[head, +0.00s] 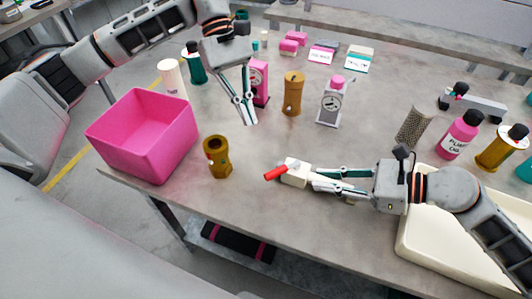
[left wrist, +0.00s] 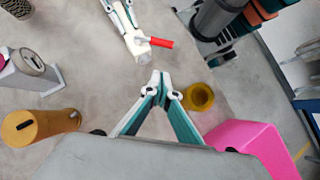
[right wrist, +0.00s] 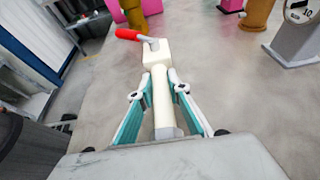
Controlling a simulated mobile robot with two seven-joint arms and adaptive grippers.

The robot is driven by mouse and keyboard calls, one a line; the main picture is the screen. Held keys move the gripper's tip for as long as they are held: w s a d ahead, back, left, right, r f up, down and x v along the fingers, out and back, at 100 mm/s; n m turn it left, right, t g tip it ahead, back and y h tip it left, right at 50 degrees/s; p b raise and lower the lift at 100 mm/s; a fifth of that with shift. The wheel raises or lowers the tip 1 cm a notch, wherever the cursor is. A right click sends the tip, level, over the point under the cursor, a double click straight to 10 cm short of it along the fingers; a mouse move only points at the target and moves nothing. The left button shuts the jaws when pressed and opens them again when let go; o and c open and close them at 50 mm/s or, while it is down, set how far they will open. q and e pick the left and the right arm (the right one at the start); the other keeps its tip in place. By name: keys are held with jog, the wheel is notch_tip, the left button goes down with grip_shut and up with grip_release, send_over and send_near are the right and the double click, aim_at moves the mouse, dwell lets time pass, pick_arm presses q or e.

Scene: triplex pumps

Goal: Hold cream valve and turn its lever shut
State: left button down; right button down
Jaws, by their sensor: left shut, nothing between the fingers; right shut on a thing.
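The cream valve (head: 295,171) has a blocky cream body and a red lever (head: 275,174) at its left end in the head view. My right gripper (head: 314,179) is shut on the valve's cream pipe, which shows between its fingers in the right wrist view (right wrist: 160,98). There the red lever (right wrist: 129,35) points left from the top of the block. My left gripper (head: 249,121) is shut and empty, above the table beyond the valve and apart from it. In the left wrist view its fingertips (left wrist: 160,78) meet, with the red lever (left wrist: 159,43) further off.
A brass-brown cylinder (head: 217,158) stands left of the valve, near the pink bin (head: 145,140). A brown pump (head: 293,93), a pink pump (head: 260,84) and a grey gauge unit (head: 332,103) stand behind. A cream tray (head: 408,247) lies at right. The table between is clear.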

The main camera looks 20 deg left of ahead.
aim_at(272, 177)
pick_arm(q)
jog(key=x, duration=0.7)
jog(key=shift+s+r, duration=0.1)
jog(key=shift+s+d, duration=0.7)
jog(key=shift+d, duration=0.25)
jog(key=shift+s+d+f, duration=0.2)
jog(key=shift+s+d, duration=0.15)
jog(key=shift+d, duration=0.15)
jog(key=shift+s+d+n+t+h, duration=0.2)
jog(key=shift+s+n+t, duration=0.1)
jog(key=shift+n, duration=0.25)
jog(key=shift+s+d+n+t+h, duration=0.1)
jog(key=shift+s+n+t+h, duration=0.1)
jog(key=shift+s+n+t, duration=0.25)
jog(key=shift+s+d+n, duration=0.1)
jog(key=shift+d+n, duration=0.05)
jog(key=shift+n, duration=0.35)
jog(key=shift+s+d, duration=0.85)
jog(key=shift+d, duration=0.15)
jog(key=shift+s+d, duration=0.1)
